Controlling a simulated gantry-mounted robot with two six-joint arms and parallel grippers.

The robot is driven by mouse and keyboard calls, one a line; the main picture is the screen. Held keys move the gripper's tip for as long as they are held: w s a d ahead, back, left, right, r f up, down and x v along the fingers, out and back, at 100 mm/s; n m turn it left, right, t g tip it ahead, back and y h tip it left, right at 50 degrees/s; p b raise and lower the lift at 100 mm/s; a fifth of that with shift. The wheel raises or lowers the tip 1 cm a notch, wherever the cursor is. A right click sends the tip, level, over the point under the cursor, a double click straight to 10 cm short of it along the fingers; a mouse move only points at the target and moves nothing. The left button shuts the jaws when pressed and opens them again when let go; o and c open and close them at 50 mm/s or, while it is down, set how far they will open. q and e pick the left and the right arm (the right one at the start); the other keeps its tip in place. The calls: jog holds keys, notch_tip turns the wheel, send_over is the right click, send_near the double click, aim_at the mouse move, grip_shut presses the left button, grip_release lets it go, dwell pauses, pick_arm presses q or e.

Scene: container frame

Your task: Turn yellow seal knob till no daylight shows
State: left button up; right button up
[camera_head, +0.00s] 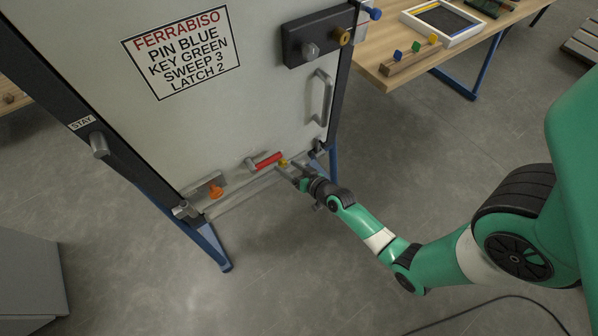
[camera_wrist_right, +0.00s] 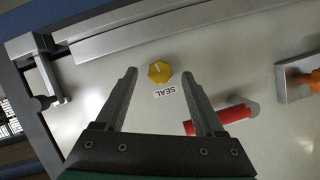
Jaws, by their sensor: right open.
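The yellow seal knob (camera_wrist_right: 160,71) sits on the pale door panel, with a white SEAL label (camera_wrist_right: 165,90) beside it. A light pointer mark shows on its face. In the head view the knob (camera_head: 283,163) is small, low on the door near the red handle. My right gripper (camera_wrist_right: 160,75) is open. Its two fingers reach toward the panel on either side of the knob, apart from it in the picture. In the head view the right gripper (camera_head: 292,172) is at the door's lower edge. My left gripper is not in view.
A red handle (camera_wrist_right: 218,120) lies close to one right finger. An orange knob (camera_wrist_right: 310,80) on a metal plate is farther off. A metal strip (camera_wrist_right: 150,32) runs along the door's edge. A door handle (camera_head: 321,97) and a lock box (camera_head: 318,36) are higher up.

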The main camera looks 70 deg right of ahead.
jog(key=p+v, duration=0.1)
jog(key=v, duration=0.9)
